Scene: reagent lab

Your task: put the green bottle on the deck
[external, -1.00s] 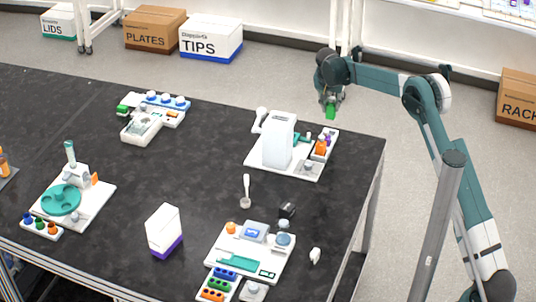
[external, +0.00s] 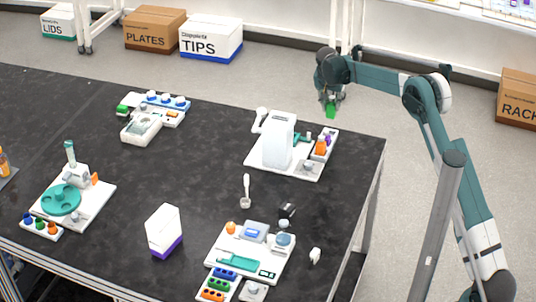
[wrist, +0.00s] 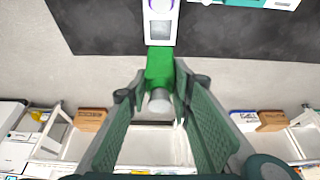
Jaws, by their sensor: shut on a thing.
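The green bottle (external: 330,111) hangs below my gripper (external: 330,100), in the air beyond the far right edge of the table. In the wrist view the bottle (wrist: 159,68) lies between the two ridged fingers of my gripper (wrist: 160,82), which are shut on it. Its pale grey end points toward the camera. Which board is the deck is not labelled. The nearest white board (external: 255,161), at the table's right rear, carries a tall white device and a strip with orange and purple items.
The tall white device (external: 277,143) stands on the nearest board. Another white board (external: 241,244) with small instruments is at the front right. A white and purple box (external: 164,231) stands left of it. The middle of the black table (external: 190,180) is mostly clear.

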